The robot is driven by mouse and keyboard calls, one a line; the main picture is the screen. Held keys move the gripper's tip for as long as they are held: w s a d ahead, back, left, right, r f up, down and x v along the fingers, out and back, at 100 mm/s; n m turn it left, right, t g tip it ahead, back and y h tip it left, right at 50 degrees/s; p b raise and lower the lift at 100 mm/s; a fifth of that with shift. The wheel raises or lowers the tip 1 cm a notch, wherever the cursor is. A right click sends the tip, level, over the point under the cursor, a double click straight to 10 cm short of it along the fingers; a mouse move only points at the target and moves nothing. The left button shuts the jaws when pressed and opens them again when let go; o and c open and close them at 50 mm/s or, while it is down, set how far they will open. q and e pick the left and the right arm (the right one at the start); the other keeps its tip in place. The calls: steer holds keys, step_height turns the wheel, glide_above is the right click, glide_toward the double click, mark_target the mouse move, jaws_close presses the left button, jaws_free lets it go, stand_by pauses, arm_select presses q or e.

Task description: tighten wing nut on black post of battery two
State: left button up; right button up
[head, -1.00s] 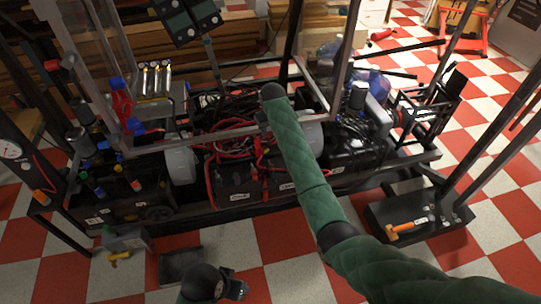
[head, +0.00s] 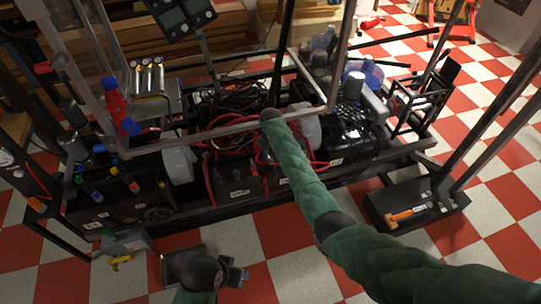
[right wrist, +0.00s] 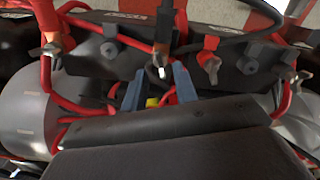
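In the right wrist view, two black batteries with white labels stand side by side, the left battery (right wrist: 100,62) and the right battery (right wrist: 240,70). Red cables run to their posts. A silver wing nut (right wrist: 162,72) on a dark terminal shows between the fingertips of my right gripper (right wrist: 159,88). The fingers are apart on either side of it; I cannot tell whether they touch it. Another wing nut (right wrist: 212,62) sits on a red-covered post to the right. In the head view my right arm hides its gripper over the batteries. My left gripper (head: 238,276) is low, away from the batteries; its opening is unclear.
A dark frame rail (head: 330,182) runs along the front of the batteries. A clear-edged metal frame bar (head: 215,132) crosses above them. An orange-handled tool (head: 405,214) lies on a dark base at right. The checkered floor in front is mostly clear.

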mark_target(271, 160)
steer(key=shift+f, duration=1.2)
jaws_close()
